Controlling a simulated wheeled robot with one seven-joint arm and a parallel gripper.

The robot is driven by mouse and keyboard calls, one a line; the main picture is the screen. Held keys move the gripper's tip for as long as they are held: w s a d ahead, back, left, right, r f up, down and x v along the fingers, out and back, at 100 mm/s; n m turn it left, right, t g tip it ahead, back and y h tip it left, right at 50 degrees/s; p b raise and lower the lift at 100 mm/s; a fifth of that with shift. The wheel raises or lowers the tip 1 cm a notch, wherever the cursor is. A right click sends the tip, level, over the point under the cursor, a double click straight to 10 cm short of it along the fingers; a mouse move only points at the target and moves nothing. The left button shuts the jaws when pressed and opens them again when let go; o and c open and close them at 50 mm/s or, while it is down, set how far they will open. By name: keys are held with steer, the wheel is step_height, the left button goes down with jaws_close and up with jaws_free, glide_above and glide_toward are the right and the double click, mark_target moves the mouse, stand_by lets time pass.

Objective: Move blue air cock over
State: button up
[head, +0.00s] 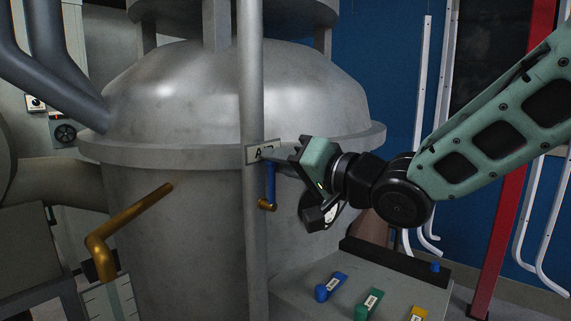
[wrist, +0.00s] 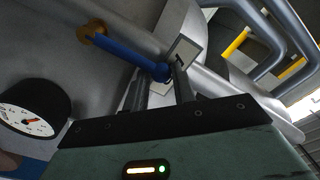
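The blue air cock (head: 270,183) is a blue lever hanging upright below the "AIR" label plate (head: 262,152), with a brass fitting at its lower end. In the wrist view, the blue lever (wrist: 125,52) runs from the brass fitting to a rounded blue end. My gripper (head: 280,157) is at the lever's upper end, just right of the label. In the wrist view my gripper (wrist: 160,86) has its two fingers apart, with the blue end at the gap between their tips. Contact cannot be told. The fingertips are partly hidden in the head view.
A large grey metal vessel (head: 190,230) fills the middle, with a vertical pipe (head: 252,90) in front. A brass lever (head: 130,220) sticks out at left. A grey panel (head: 300,290) with blue, green and yellow levers lies below. A gauge (wrist: 30,120) shows in the wrist view.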

steer(key=shift+d+f, duration=0.1)
steer(key=shift+w+d+f+p, duration=0.15)
steer(key=shift+w+d, duration=0.25)
steer(key=shift+w, duration=0.05)
steer(key=shift+w+d+f+p, duration=0.1)
steer(key=shift+w+d+p, duration=0.05)
steer(key=shift+w+d, duration=0.25)
steer(key=shift+c, duration=0.3)
steer(key=shift+w, duration=0.1)
steer(key=shift+w+d+f, duration=0.6)
steer(key=shift+w+d, duration=0.05)
steer(key=shift+w, duration=0.2)
